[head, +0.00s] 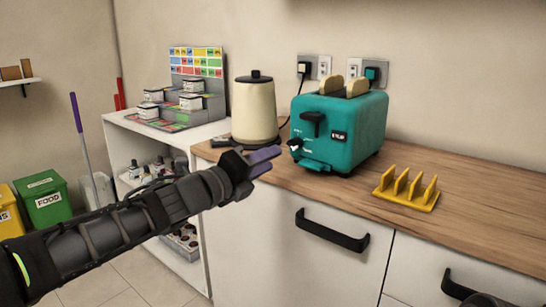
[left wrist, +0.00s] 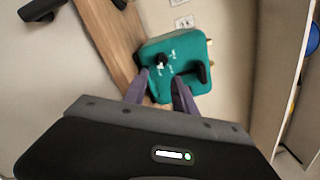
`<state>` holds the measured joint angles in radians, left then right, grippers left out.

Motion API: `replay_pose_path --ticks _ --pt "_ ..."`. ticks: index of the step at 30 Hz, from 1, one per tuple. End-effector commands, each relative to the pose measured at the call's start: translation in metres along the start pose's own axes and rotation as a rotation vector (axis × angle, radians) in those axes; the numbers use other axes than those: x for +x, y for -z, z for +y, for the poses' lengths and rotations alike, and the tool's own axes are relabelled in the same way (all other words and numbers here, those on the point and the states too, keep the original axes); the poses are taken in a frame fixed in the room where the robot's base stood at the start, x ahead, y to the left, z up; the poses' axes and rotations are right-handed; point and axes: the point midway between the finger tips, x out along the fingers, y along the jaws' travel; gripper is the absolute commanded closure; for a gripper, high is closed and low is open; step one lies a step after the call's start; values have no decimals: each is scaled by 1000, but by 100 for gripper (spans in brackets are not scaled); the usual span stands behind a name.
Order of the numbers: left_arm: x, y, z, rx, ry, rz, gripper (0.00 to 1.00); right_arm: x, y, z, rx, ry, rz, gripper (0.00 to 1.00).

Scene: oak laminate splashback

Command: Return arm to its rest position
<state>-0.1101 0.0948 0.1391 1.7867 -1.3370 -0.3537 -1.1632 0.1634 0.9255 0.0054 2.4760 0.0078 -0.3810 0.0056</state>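My left arm comes in from the left in the head view, and its gripper (head: 262,160) is in front of the counter edge, left of and below the teal toaster (head: 338,130). In the left wrist view the two purple fingers of the gripper (left wrist: 158,92) stand apart with nothing held between them. The toaster (left wrist: 177,62) shows beyond the fingertips, and I see no grip on it. Two bread slices (head: 344,86) stick out of its top. My right gripper is not in clear view.
A cream kettle (head: 255,108) stands left of the toaster, and a yellow rack (head: 407,189) to its right on the wooden counter (head: 470,205). Drawer handles (head: 332,231) stick out from the white cabinet front. A white shelf unit (head: 115,128) and a green bin (head: 44,202) are at left.

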Motion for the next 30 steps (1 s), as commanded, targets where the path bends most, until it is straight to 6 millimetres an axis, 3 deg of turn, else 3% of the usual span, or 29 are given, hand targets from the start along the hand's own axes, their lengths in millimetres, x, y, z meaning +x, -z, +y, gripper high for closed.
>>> replay_pose_path --ticks 11,14,16,20,23,26,30 --pt "0 0 0 -53 1 0 67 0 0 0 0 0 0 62" --pt "0 0 1 -226 5 -10 67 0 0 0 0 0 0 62" --pt "1 11 17 -474 -10 -16 67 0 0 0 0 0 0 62" --pt "10 57 94 -1004 -123 -39 67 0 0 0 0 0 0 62" --pt "6 99 165 -1357 -241 -102 67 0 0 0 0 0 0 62" --pt "-7 145 233 -1667 -366 -201 67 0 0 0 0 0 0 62" --pt "-44 214 320 -2028 -545 -403 67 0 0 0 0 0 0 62"
